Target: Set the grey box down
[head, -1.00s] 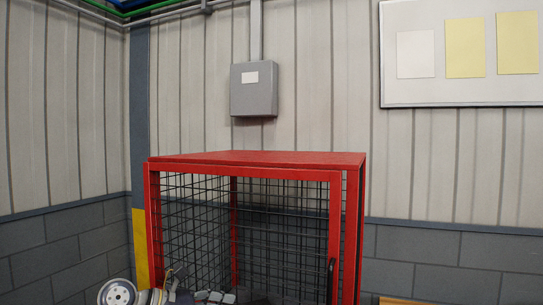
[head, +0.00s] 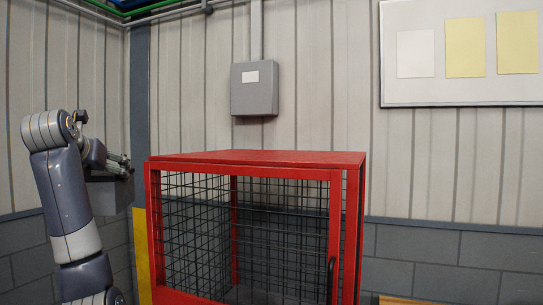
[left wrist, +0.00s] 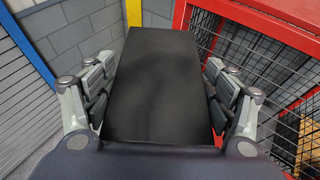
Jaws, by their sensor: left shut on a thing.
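My left gripper (head: 122,164) is raised at the left of the head view, left of the red cage. It is shut on the grey box (head: 110,194), which hangs just below the fingers and is partly covered by the hand and arm. In the left wrist view the box (left wrist: 155,95) looks nearly black and fills the gap between the finger pairs of my left gripper (left wrist: 160,70). The box is in the air, with nothing seen under it. My right gripper is out of view.
A red cage (head: 260,158) with black mesh sides and a flat top stands in the middle; it shows close on the right in the left wrist view (left wrist: 265,18). A grey wall cabinet (head: 254,90) and a noticeboard (head: 460,95) hang behind. A yellow post (head: 141,250) stands beside the cage.

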